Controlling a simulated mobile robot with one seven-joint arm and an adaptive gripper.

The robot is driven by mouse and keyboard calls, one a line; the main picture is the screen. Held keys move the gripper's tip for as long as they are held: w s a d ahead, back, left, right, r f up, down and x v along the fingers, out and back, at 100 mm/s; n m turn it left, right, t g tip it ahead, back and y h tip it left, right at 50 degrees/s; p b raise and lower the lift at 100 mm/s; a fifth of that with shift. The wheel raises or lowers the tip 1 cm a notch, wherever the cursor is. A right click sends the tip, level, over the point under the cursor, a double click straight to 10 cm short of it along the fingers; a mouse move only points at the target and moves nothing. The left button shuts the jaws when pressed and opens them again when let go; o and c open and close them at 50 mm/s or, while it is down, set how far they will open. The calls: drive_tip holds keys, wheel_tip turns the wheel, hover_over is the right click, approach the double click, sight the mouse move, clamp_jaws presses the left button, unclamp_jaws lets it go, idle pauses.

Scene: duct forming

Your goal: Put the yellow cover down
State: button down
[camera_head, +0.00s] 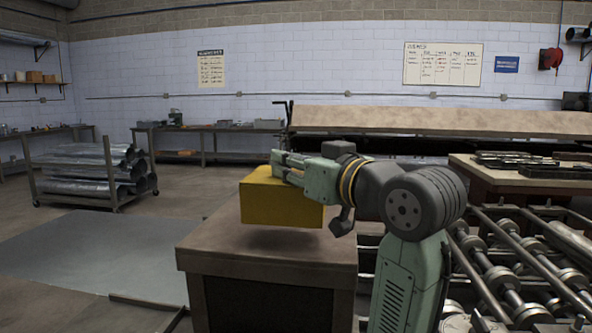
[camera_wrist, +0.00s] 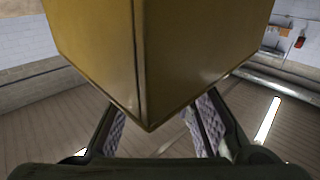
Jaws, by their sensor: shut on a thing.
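The yellow cover (camera_head: 282,203) is a box-like block held above a brown wooden stand (camera_head: 225,246). A dark shadow lies on the stand top below it, and a gap seems to show between them. My gripper (camera_head: 284,167) is shut on the cover at its upper right side. In the wrist view the cover (camera_wrist: 100,45) fills the upper middle, with one corner edge facing the camera. My gripper's two fingers (camera_wrist: 158,128) show on either side below it. The exact finger contact is partly hidden by the cover.
A roller conveyor (camera_head: 510,265) stands at the right, close to my arm. A workbench with dark trays (camera_head: 535,165) is behind it. A cart of metal ducts (camera_head: 92,170) stands at the left. A grey floor sheet (camera_head: 95,255) lies left of the stand, with open floor around it.

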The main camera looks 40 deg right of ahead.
drive_tip(key=shift+w+d, duration=0.45)
drive_tip(key=shift+d, duration=0.2)
wheel_tip(320, 180, down, 3)
drive_tip(key=shift+r+p, duration=0.15)
drive_tip(key=shift+p, duration=0.55)
drive_tip(key=shift+f, duration=0.45)
drive_tip(key=shift+f, duration=0.2)
drive_tip(key=c, duration=1.3)
unclamp_jaws()
drive_tip(key=shift+c, duration=0.2)
drive_tip(key=shift+r, duration=0.3)
drive_tip(key=s+a+b, duration=0.1)
drive_tip(key=s+b, duration=0.2)
drive_tip(key=s, duration=0.9)
drive_tip(key=shift+b, duration=0.3)
